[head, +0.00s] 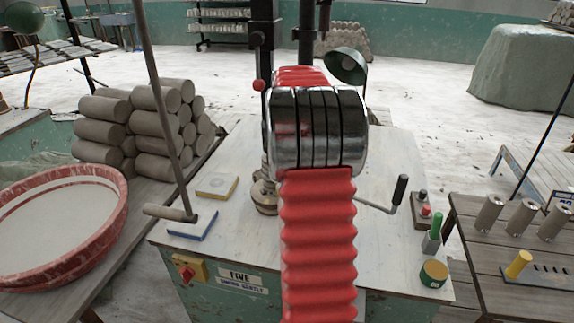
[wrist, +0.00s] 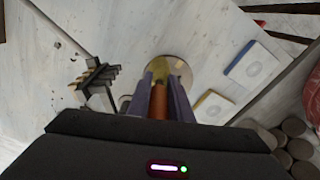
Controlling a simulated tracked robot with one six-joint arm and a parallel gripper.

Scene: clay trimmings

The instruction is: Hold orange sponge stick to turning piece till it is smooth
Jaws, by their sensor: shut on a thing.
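In the wrist view, my gripper (wrist: 165,82) is shut on the orange stick (wrist: 158,102), which stands between its two purple-grey fingers. A yellow-green tip (wrist: 180,67) shows just beyond the fingers, in front of a pale round disc (wrist: 164,62). I cannot tell whether the tip is the sponge or part of the turning piece, nor whether they touch.
A yellow-edged tile (head: 217,186) and a blue-edged tile (head: 193,225) lie left on the bench. Stacked clay rolls (head: 150,118) and a red-rimmed basin (head: 112,226) stand beyond. At right are a crank (head: 398,192), a green-handled tool (head: 434,233) and a round tin (head: 433,273).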

